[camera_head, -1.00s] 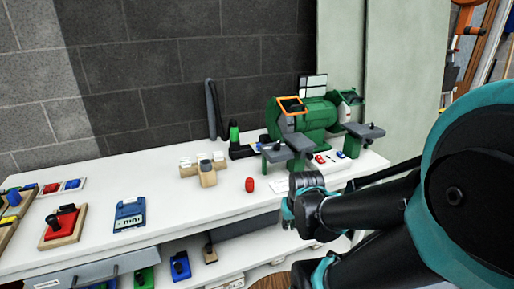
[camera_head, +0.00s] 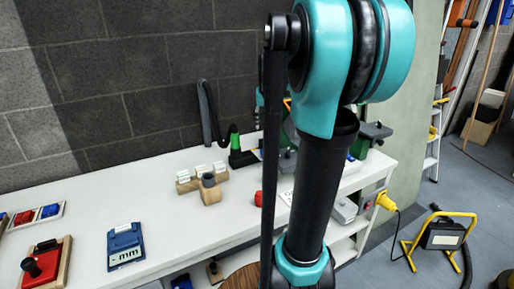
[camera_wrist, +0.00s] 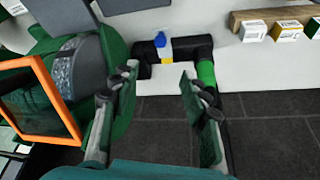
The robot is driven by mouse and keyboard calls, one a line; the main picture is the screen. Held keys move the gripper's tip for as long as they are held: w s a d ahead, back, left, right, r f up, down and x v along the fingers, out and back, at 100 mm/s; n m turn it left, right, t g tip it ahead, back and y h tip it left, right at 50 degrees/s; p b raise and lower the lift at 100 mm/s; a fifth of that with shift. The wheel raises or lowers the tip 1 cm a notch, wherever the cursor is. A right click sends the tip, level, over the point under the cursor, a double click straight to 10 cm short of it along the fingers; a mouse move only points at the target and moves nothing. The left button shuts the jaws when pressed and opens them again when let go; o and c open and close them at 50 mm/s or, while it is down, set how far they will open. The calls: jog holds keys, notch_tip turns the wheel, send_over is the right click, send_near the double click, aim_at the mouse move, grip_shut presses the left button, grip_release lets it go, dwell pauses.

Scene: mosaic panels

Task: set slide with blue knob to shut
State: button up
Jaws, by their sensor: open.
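In the wrist view, a small blue knob (camera_wrist: 160,40) sits on a white and yellow piece (camera_wrist: 165,55) at a black pipe (camera_wrist: 195,48) with a green collar (camera_wrist: 206,72). I cannot tell whether this slide is open or shut. My gripper (camera_wrist: 162,92) is open and empty, its two fingers spread below the pipe in the picture, with the knob seen beyond the gap. They appear apart from it. In the head view, the black pipe with its green part (camera_head: 235,139) stands at the back of the bench; my arm hides the gripper and the knob.
A green grinder (camera_wrist: 75,70) with an orange-framed shield (camera_wrist: 40,100) is close left of my gripper. A wooden block with white boxes (camera_head: 202,180) stands on the bench (camera_head: 165,215). A blue device (camera_head: 125,245) and a red-and-blue-knobbed panel (camera_head: 36,215) are left.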

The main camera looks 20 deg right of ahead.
aim_at(263, 151)
jog(key=x, duration=1.6)
jog(key=shift+w+d+f, duration=0.1)
jog(key=shift+f, duration=0.3)
grip_shut()
